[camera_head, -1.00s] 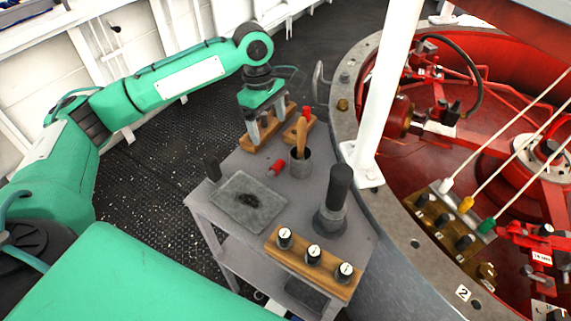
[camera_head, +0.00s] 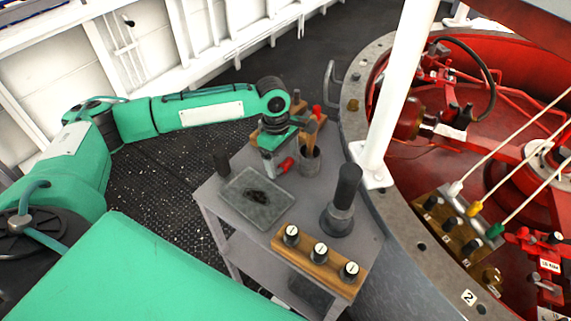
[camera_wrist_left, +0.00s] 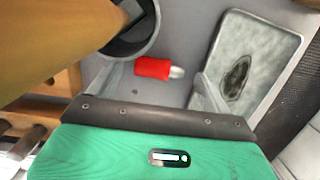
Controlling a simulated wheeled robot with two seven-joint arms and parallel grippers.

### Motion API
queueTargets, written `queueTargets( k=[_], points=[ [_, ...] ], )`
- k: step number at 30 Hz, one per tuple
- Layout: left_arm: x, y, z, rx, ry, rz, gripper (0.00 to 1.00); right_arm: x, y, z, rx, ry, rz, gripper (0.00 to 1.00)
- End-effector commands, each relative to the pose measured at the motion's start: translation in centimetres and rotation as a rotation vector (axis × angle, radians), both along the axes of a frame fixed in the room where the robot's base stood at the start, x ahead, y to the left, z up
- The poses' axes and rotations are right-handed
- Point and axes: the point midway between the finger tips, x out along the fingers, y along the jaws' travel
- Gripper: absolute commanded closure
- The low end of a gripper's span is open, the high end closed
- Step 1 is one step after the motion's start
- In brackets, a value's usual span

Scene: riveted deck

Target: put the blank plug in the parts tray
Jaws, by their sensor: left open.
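The blank plug, which I take to be the small red piece with a pale metal tip (camera_head: 287,164), lies on its side on the grey cart top. It also shows in the left wrist view (camera_wrist_left: 153,68). The parts tray (camera_head: 241,199), a flat grey tray with a dark smudge, is just left of and nearer than the plug; it shows in the left wrist view (camera_wrist_left: 287,45) too. My left gripper (camera_head: 278,170) is open and empty, close above the plug, with one finger between plug and tray. My right gripper is not in view.
A dark cup (camera_head: 310,160) with a wooden-handled tool stands close beside the plug. A dark upright handle on a round base (camera_head: 338,217) and a wooden block with several black knobs (camera_head: 318,259) are nearer. A white post (camera_head: 393,100) rises at the right.

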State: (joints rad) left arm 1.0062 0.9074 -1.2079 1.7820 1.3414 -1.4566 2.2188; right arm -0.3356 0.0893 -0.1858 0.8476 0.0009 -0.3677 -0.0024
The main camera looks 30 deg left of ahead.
Motion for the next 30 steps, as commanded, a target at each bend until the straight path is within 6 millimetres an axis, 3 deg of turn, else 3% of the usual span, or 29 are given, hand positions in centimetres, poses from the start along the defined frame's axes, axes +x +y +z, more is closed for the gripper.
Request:
queueTargets(
  k=[4,11,18,20,30],
  points=[
    [0.00,-0.23,-1.28,0.000,0.000,0.000,0.18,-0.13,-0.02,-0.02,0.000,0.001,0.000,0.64],
    [0.00,-0.24,-1.40,0.000,0.000,0.000,0.18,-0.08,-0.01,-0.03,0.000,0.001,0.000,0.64],
    [0.00,-0.23,-1.36,0.000,0.000,0.000,0.65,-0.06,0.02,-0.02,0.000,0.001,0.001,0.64],
    [0.00,-0.24,-1.35,0.000,-0.001,0.000,0.69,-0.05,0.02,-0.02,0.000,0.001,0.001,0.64],
    [0.04,-0.25,-0.76,-0.001,-0.002,-0.001,0.70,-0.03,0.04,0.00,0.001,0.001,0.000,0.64]
  ],
)
